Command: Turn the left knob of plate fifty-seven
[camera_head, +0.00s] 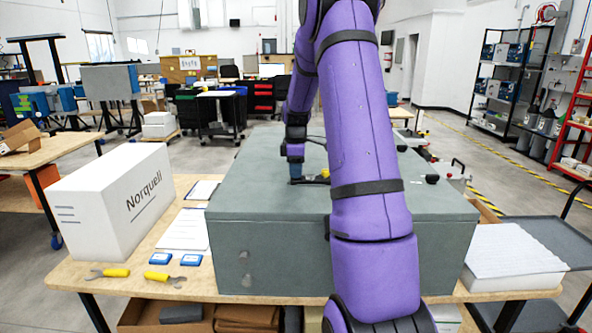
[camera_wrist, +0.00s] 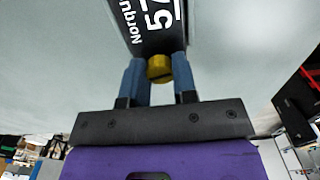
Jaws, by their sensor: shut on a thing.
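In the wrist view, a black plate (camera_wrist: 150,35) with a white "57" and part of the word "Norquell" lies on the grey surface. A yellow knob (camera_wrist: 159,68) sits at its near end. My gripper (camera_wrist: 158,64) has one blue finger on each side of this knob and is shut on it. In the head view my gripper (camera_head: 295,178) points down on top of the grey analyser box (camera_head: 265,205). A dark plate (camera_head: 313,180) with a yellow spot shows beside it, partly hidden by my arm. The other end of the plate is cut off in the wrist view.
A white "Norquell" box (camera_head: 110,200) stands left on the wooden table. A white stack (camera_head: 512,250) stands right.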

